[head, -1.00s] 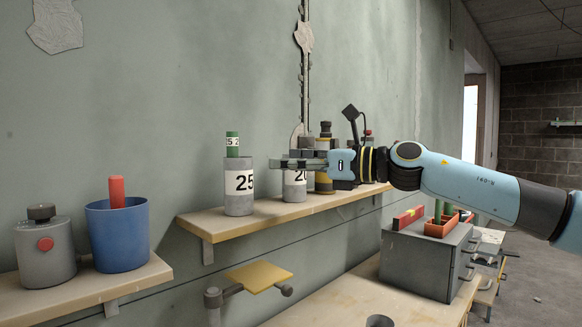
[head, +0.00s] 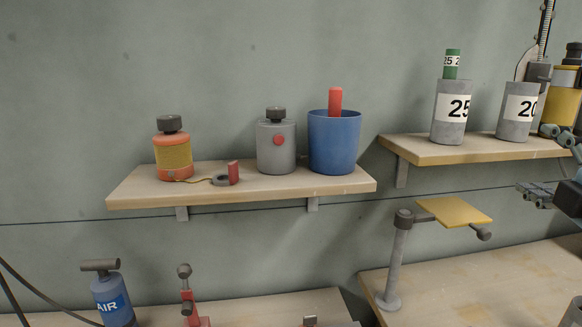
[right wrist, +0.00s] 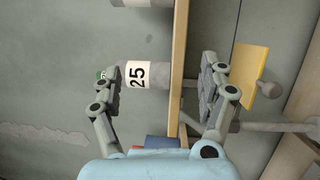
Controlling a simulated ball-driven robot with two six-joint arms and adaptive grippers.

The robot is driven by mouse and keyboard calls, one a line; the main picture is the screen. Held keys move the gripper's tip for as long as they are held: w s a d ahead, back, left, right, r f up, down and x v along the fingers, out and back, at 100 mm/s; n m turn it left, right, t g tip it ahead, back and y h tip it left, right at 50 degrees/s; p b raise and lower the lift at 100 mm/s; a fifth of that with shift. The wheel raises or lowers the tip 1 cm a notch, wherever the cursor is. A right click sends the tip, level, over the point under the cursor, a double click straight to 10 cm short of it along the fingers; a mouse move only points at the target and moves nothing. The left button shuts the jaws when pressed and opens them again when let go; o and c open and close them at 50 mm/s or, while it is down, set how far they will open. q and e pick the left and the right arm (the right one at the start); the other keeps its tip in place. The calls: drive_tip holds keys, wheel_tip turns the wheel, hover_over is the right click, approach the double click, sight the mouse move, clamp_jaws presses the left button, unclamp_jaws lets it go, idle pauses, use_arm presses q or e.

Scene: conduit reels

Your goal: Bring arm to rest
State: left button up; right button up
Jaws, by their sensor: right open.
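My right gripper (head: 546,164) shows at the right edge of the head view, in front of the right shelf's edge and partly cut off. Its jaws are open and empty. In the right wrist view (right wrist: 162,78) the two fingers stand wide apart, with the shelf edge and the grey cylinder labelled 25 (right wrist: 137,75) seen behind the gap. In the head view that cylinder (head: 450,120) stands upright on the right shelf with a green piece (head: 452,64) in its top. The cylinder labelled 20 (head: 516,110) stands beside it. My left gripper is out of view.
The right shelf (head: 430,155) is close to my right gripper. A yellow plate on a stand (head: 453,211) is below it. The left shelf (head: 140,190) holds a blue cup (head: 334,142), a grey canister (head: 276,155) and an orange canister (head: 172,155). An AIR bottle (head: 112,300) stands lower left.

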drive_tip(key=s+a+f+m+g+h, duration=0.1)
drive_tip(key=s+a+f+m+g, duration=0.2)
drive_tip(key=s+f+m+g, duration=0.8)
drive_tip(key=s+a+f+m+g+y, duration=0.2)
drive_tip(key=s+a+f, duration=0.35)
drive_tip(key=s, duration=0.25)
drive_tip(key=s+a+f+m+g+y, duration=0.1)
drive_tip(key=s+a+f+m+g, duration=0.2)
drive_tip(key=s+f, duration=0.45)
wheel_tip(320, 180, down, 28)
drive_tip(key=s+d+b, duration=0.2)
drive_tip(key=s+b, duration=0.1)
drive_tip(key=b, duration=0.1)
drive_tip(key=s+d+f+g+b, duration=0.1)
drive_tip(key=s+f+g+b, duration=0.1)
drive_tip(key=s+f, duration=1.6)
wheel_tip(320, 180, down, 2)
drive_tip(key=shift+f+b, duration=0.2)
drive_tip(key=shift+b, duration=0.65)
